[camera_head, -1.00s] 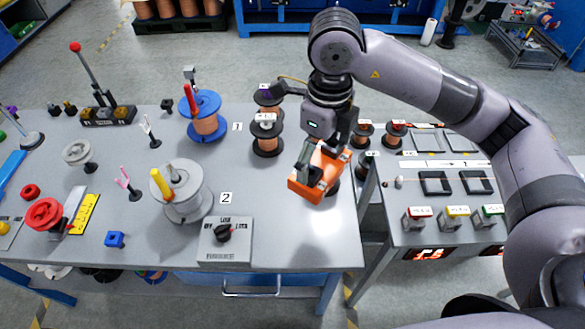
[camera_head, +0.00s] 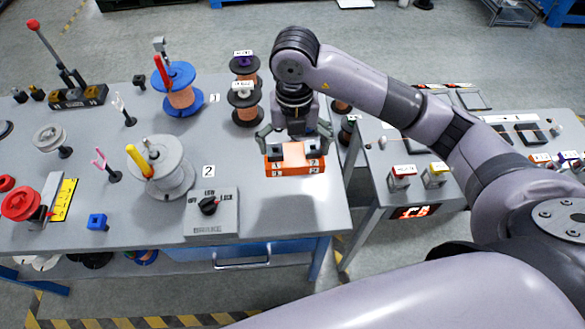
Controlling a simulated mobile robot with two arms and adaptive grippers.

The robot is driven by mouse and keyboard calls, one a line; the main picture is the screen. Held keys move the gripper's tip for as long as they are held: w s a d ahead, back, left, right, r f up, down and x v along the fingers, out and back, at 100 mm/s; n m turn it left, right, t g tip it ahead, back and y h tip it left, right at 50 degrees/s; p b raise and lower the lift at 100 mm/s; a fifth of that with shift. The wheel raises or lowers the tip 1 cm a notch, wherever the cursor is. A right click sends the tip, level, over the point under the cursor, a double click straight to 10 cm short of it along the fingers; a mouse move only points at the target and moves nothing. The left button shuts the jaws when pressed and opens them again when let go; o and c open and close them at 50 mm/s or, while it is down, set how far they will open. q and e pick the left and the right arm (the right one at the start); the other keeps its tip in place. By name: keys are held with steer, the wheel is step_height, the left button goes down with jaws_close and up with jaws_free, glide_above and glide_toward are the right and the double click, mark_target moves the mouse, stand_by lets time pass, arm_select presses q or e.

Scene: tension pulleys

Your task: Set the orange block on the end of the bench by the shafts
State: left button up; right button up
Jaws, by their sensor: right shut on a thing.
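The orange block (camera_head: 293,165) is at the right end of the grey bench (camera_head: 300,215), level and with its numbered long side facing me. My right gripper (camera_head: 292,150) reaches down from above and is shut on it, one finger toward each end. I cannot tell whether the block's underside touches the bench or is just above it. Two shaft stations stand to the left: a blue-flanged copper spool (camera_head: 180,100) by label 1 and a grey spool (camera_head: 168,170) by label 2. My left gripper is not in view.
A switch box (camera_head: 211,213) sits at the bench's front edge, left of the block. Stacked dark spools (camera_head: 246,105) stand behind it. A second table (camera_head: 385,165) with buttons is to the right, across a gap. Bench top in front of the block is clear.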

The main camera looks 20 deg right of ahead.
step_height(320, 180, down, 10)
steer(key=shift+f+p, duration=0.2)
steer(key=shift+p, duration=0.2)
steer(key=shift+f, duration=0.1)
steer(key=shift+f, duration=0.1)
steer(key=o, duration=1.3)
steer(key=shift+o, duration=0.2)
step_height(320, 180, up, 12)
steer(key=shift+r+b, duration=0.15)
steer(key=shift+b, duration=0.6)
